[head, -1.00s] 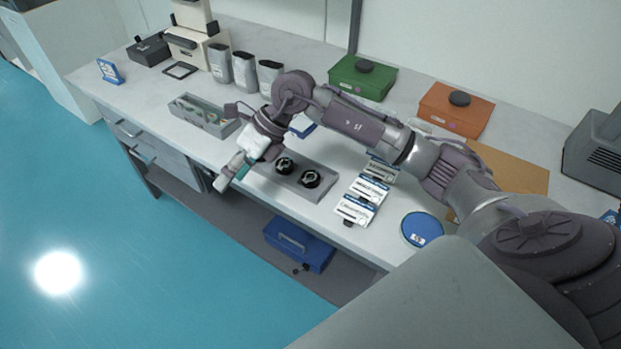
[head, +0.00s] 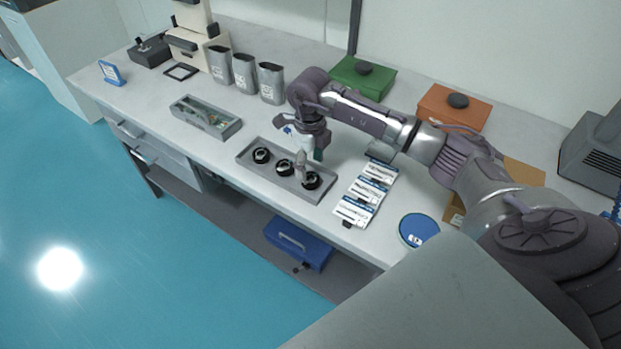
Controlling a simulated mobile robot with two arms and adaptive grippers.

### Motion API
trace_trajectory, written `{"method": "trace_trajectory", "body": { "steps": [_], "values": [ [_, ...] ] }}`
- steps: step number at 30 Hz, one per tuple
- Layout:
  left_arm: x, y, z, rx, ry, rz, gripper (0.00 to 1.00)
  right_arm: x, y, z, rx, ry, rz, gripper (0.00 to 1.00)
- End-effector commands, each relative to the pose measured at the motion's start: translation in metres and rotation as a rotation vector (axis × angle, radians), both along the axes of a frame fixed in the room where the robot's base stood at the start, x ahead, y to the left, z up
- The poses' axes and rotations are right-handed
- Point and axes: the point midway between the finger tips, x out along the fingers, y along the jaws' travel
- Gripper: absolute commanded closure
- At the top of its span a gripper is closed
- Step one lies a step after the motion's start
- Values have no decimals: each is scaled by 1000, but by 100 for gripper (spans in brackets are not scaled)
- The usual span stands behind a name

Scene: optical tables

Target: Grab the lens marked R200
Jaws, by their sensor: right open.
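Three black-rimmed lenses sit in a row in a long grey tray (head: 247,155) near the table's front edge: a left lens (head: 262,155), a middle lens (head: 285,167) and a right lens (head: 311,181). Markings on them are too small to read, so I cannot tell which is R200. My right gripper (head: 309,162) is open and points down above the right end of the tray. One finger overlaps the edge of the right lens in the picture; I cannot tell whether it touches. My left gripper is not in view.
Several white cards (head: 368,190) lie right of the tray, beside a round blue disc (head: 419,230). A second grey tray (head: 207,117) with small items lies to the left. Grey pouches (head: 244,71), a green box (head: 362,78) and an orange box (head: 453,106) stand behind.

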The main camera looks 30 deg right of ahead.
Motion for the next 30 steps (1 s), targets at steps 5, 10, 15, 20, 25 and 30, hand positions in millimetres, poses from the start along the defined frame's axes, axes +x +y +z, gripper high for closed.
{"method": "trace_trajectory", "body": {
  "steps": [5,10,15,20,25,30],
  "values": [
    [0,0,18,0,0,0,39,-2,0,-23,2,7,-1,36],
    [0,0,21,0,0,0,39,-1,0,-45,2,2,0,36],
    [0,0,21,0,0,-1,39,-1,-1,-49,1,0,0,36],
    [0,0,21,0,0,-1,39,-1,-1,-49,1,0,0,46],
    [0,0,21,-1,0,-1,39,-1,-1,-48,1,0,0,75],
    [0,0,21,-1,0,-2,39,0,-1,-48,1,0,0,84]
  ]
}}
